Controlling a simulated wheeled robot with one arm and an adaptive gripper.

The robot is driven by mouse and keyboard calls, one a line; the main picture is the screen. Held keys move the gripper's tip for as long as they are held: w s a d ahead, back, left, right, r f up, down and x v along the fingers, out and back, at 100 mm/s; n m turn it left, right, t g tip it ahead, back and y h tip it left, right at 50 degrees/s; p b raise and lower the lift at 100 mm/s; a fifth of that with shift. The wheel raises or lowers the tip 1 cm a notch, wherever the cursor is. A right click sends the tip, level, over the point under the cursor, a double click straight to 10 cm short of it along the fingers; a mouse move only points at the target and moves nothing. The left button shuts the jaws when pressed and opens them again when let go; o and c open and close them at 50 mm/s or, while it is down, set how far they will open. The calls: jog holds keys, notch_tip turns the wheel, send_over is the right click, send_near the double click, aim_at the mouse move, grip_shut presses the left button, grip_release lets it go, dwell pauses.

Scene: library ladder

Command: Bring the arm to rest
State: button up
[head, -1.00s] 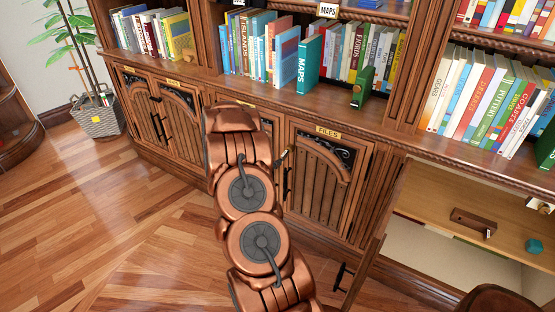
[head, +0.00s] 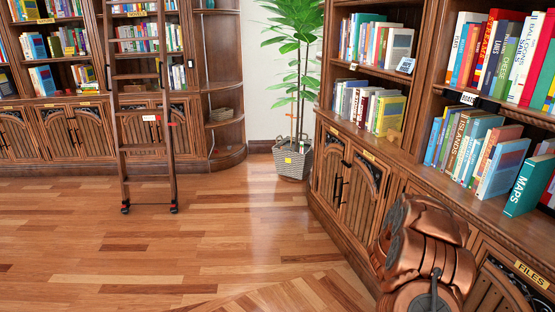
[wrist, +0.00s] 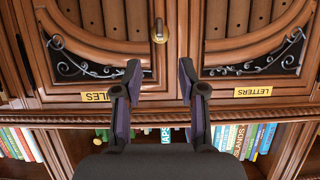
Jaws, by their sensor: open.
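My gripper (wrist: 159,82) shows in the wrist view with its two dark fingers apart and nothing between them. It faces wooden cabinet doors (wrist: 235,60); a small brass knob or key (wrist: 159,32) lies beyond the fingertips. I cannot tell whether the fingers touch the doors. In the head view my copper arm (head: 425,255) is at the lower right, in front of the bookcase cabinets. The gripper itself is not visible there.
A rolling ladder (head: 145,150) stands against the far bookcase at left. A potted plant (head: 292,160) stands in the corner. Bookcase shelves (head: 400,145) run along the right. The wooden floor (head: 220,235) at left and centre is clear.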

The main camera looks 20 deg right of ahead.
jog(key=w+a+r+n+t+y+p, duration=0.1)
jog(key=w+a+r+n+t+y, duration=0.15)
jog(key=w+a+r, duration=0.4)
jog(key=w+a+r+n+t+y+p, duration=0.1)
jog(key=w+a+r+n+t+y, duration=0.2)
jog(key=w+a, duration=0.65)
jog(key=s+a+r+n+t+y+p, duration=0.1)
jog(key=a+r+n+y, duration=0.2)
jog(key=a, duration=0.7)
jog(key=s+a+r+n+t+y+p, duration=0.1)
jog(key=a+r+y, duration=0.35)
jog(key=a, duration=0.65)
jog(key=s+a+r+n+g+y+p, duration=0.1)
jog(key=s+a+r+n+g, duration=0.2)
jog(key=s+a, duration=0.45)
jog(key=s+a+r+n+g+y+p, duration=0.1)
jog(key=s+a+r+n+g+p, duration=0.1)
jog(key=s+a+r, duration=0.55)
jog(key=s+d+r+n+g, duration=0.1)
jog(key=s+g, duration=0.1)
jog(key=s, duration=1)
jog(key=s+d+r+n+g+h+p, duration=0.1)
jog(key=s+n+g, duration=0.1)
jog(key=s, duration=1)
jog(key=shift+s+d+r+g+h+p, duration=0.15)
jog(key=shift+s+d+g+h+p, duration=0.2)
jog(key=shift+g, duration=0.2)
